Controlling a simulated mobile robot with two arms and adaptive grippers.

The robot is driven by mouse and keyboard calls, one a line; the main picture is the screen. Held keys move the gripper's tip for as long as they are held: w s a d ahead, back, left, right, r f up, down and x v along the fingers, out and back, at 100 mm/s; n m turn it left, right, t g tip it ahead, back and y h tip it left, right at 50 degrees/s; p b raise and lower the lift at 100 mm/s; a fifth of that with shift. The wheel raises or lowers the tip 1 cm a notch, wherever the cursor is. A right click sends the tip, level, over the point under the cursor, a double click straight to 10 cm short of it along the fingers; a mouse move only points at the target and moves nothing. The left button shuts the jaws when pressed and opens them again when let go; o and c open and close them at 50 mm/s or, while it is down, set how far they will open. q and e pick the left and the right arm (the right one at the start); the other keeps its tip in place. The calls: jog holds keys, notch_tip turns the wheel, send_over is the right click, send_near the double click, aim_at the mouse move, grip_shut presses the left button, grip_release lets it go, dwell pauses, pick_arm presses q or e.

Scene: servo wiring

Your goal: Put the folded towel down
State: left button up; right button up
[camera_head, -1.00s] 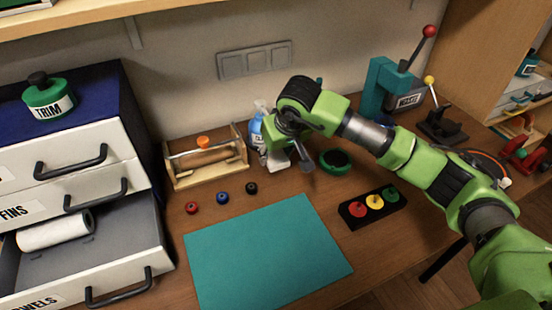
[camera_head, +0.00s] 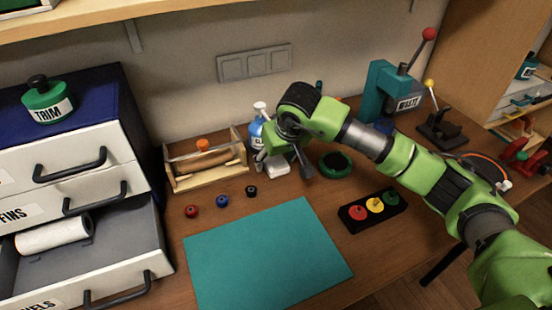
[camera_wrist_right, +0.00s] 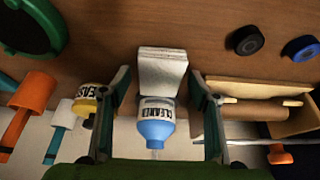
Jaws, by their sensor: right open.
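The white folded towel (camera_head: 272,171) lies on the wooden bench below my right gripper (camera_head: 288,158). It also shows in the right wrist view (camera_wrist_right: 162,68), where its near part lies between the fingers' lines of sight. My right gripper (camera_wrist_right: 160,100) is open, with a clear gap between each finger and the towel. In the head view its fingers partly cover the area around the towel. My left gripper is in neither view.
A blue cleaner bottle (camera_wrist_right: 156,128) stands close to the towel. A wooden caddy (camera_head: 206,165) is left of it, and a round green dish (camera_head: 336,164) right. Small caps, a teal mat (camera_head: 265,255) and a button block (camera_head: 372,211) lie nearer. An open drawer (camera_head: 110,245) is at left.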

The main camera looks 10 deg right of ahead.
jog(key=b+v, duration=0.1)
jog(key=v, duration=1.1)
